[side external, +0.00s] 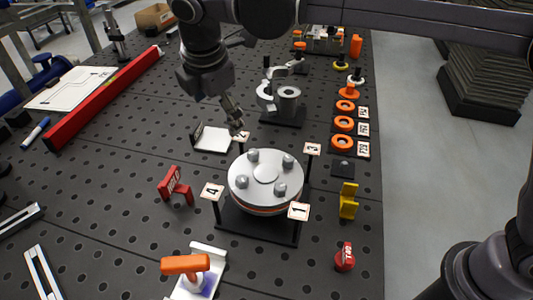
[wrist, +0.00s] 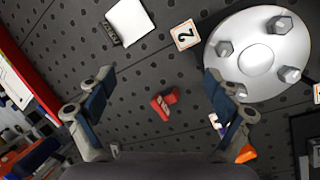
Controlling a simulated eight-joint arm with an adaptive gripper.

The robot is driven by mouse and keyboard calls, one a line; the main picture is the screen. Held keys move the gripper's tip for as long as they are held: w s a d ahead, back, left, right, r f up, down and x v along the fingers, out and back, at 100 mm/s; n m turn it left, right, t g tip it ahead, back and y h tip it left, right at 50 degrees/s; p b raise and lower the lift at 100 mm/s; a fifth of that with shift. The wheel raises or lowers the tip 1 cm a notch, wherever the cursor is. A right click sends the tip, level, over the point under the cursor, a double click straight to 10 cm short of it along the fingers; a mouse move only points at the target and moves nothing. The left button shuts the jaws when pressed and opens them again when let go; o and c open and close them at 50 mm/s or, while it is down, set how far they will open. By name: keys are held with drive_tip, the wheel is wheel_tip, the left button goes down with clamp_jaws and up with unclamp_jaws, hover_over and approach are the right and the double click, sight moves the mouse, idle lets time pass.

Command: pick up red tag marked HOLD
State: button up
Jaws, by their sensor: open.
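A red tag (side external: 175,186) with pale lettering, too small to read surely, stands on the dark perforated table left of the round flange. In the wrist view the red tag (wrist: 164,103) lies between my two fingers, near the middle of the picture, apart from both. My gripper (side external: 237,128) is above the table behind the flange in the side view, up and to the right of the tag. In the wrist view my gripper (wrist: 156,80) is open, its fingers wide apart and empty. A second red piece with lettering (side external: 345,257) stands at the front right.
The round bolted flange (side external: 265,176) stands among numbered plates, including plate 2 (wrist: 185,35). A white tray (side external: 213,138) lies behind the tag, a long red bar (side external: 105,98) to the left. An orange-handled tool (side external: 186,265) is in front. Bare table surrounds the tag.

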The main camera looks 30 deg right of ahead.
sight(173, 188)
drive_tip(key=s+a+f+n, duration=0.1)
drive_tip(key=a+f+n, duration=0.1)
drive_tip(key=a, duration=0.2)
drive_tip(key=s+a+f+n+h, duration=0.1)
drive_tip(key=a+n, duration=0.1)
drive_tip(key=a, duration=0.3)
drive_tip(key=s+a+f+n, duration=0.1)
drive_tip(key=a+f+n, duration=0.1)
drive_tip(key=a, duration=0.3)
drive_tip(key=shift+s+a+f+n+h, duration=0.25)
drive_tip(key=shift+f+n+h, duration=0.1)
drive_tip(key=shift+n, duration=0.15)
drive_tip(key=shift+x, duration=5.4)
drive_tip(key=shift+a, duration=0.1)
drive_tip(key=c, duration=1.1)
